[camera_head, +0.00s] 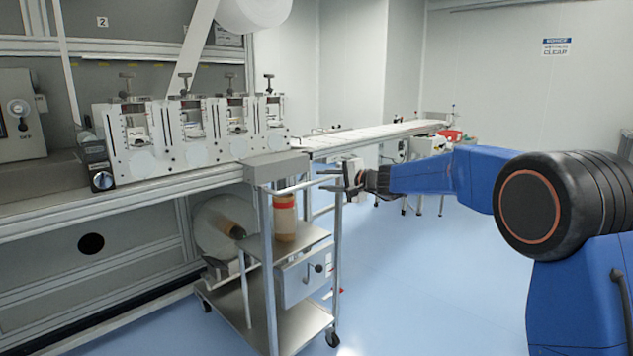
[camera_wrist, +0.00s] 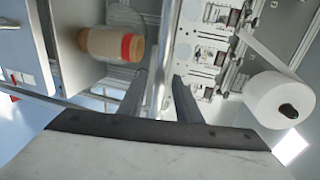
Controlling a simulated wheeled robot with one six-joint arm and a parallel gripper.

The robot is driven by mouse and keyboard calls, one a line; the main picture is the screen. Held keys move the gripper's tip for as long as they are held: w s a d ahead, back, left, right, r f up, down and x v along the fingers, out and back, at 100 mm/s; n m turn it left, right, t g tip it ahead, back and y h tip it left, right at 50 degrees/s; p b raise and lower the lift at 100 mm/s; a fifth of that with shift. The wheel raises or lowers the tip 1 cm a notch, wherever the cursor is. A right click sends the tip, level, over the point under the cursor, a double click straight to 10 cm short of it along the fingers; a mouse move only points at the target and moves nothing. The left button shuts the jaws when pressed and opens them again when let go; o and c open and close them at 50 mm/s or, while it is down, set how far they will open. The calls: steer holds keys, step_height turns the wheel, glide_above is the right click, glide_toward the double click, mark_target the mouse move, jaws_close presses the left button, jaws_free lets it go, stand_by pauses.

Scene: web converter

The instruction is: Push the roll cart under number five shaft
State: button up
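The roll cart (camera_head: 300,318) is a metal cart with shelves, standing on the blue floor beside the machine's front. My gripper (camera_head: 325,180) is at the cart's upper handle rail. In the wrist view my gripper (camera_wrist: 160,85) is open, its two fingers on either side of a metal bar (camera_wrist: 168,30), with small gaps showing. Contact with the bar cannot be told. A tan cylinder with a red band (camera_head: 285,222) stands on the cart's middle shelf; it also shows in the wrist view (camera_wrist: 104,43). No shaft marked five is readable; only a "2" label (camera_head: 102,22) shows.
The machine's row of units (camera_head: 190,135) and bench edge run along the left. A large roll with a brown core (camera_head: 212,232) sits low behind the cart. A white roll (camera_head: 255,10) hangs above. A conveyor (camera_head: 375,133) extends behind. Floor (camera_head: 420,290) right of the cart is clear.

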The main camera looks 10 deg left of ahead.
steer(key=v, duration=1.1)
steer(key=s+d+f+n+g+h, duration=0.1)
steer(key=s+d+n+h, duration=0.1)
steer(key=s+d, duration=0.7)
steer(key=s+d+f+n+g+h, duration=0.15)
steer(key=s+d, duration=0.45)
steer(key=s, duration=0.7)
steer(key=s+d+f+h, duration=0.3)
steer(key=s+d+f, duration=0.2)
steer(key=s+d, duration=0.3)
steer(key=s+d+f+n+h, duration=0.1)
steer(key=s+d+f+h, duration=0.2)
steer(key=s+d+f, duration=0.3)
steer(key=s+d+f+n+h, duration=0.1)
steer(key=s+d+f+h, duration=0.3)
steer(key=s+d, duration=0.7)
steer(key=s+f, duration=0.2)
steer(key=s, duration=0.4)
steer(key=shift+d+g, duration=0.35)
steer(key=shift+r+n, duration=0.1)
steer(key=shift+n, duration=0.15)
